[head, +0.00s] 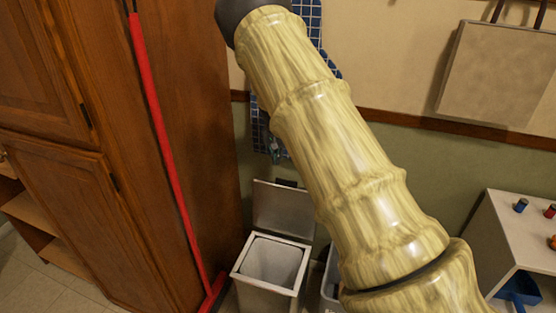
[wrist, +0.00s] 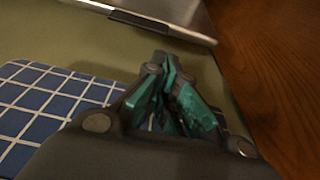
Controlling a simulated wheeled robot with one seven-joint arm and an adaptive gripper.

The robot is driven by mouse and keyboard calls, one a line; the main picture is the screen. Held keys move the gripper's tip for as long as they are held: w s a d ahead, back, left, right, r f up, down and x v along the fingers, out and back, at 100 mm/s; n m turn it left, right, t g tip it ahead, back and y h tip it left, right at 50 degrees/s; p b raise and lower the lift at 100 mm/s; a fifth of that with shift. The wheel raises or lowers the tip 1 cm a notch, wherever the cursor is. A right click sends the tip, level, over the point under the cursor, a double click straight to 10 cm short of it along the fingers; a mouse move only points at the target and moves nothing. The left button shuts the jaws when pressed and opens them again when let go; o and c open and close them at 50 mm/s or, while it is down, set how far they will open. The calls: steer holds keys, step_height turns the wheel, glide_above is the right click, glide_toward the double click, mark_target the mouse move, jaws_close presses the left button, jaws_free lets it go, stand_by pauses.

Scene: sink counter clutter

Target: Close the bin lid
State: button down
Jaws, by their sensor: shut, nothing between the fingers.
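The bin (head: 263,298) is a light, square container on the floor beside the wooden cabinet, in the lower middle of the head view. Its lid (head: 283,208) stands upright at the back edge, so the bin is open and its grey inside shows. In the wrist view, a pale grey panel (wrist: 165,12) at the top looks like this lid. My gripper (wrist: 170,80) has teal finger pads that are together, with nothing between them. It appears apart from the panel, in front of the green wall.
A blue checked cloth (wrist: 50,105) hangs on the wall close to my gripper. A tall wooden cabinet (head: 85,200) and a red-handled pole (head: 168,150) stand left of the bin. A grey container (head: 330,285) is right of it. A white unit (head: 500,235) stands at far right.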

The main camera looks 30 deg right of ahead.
step_height(320, 180, down, 8)
steer(key=w+d+p, duration=0.1)
steer(key=shift+d+f, duration=0.15)
steer(key=shift+f, duration=0.05)
stand_by(0.6)
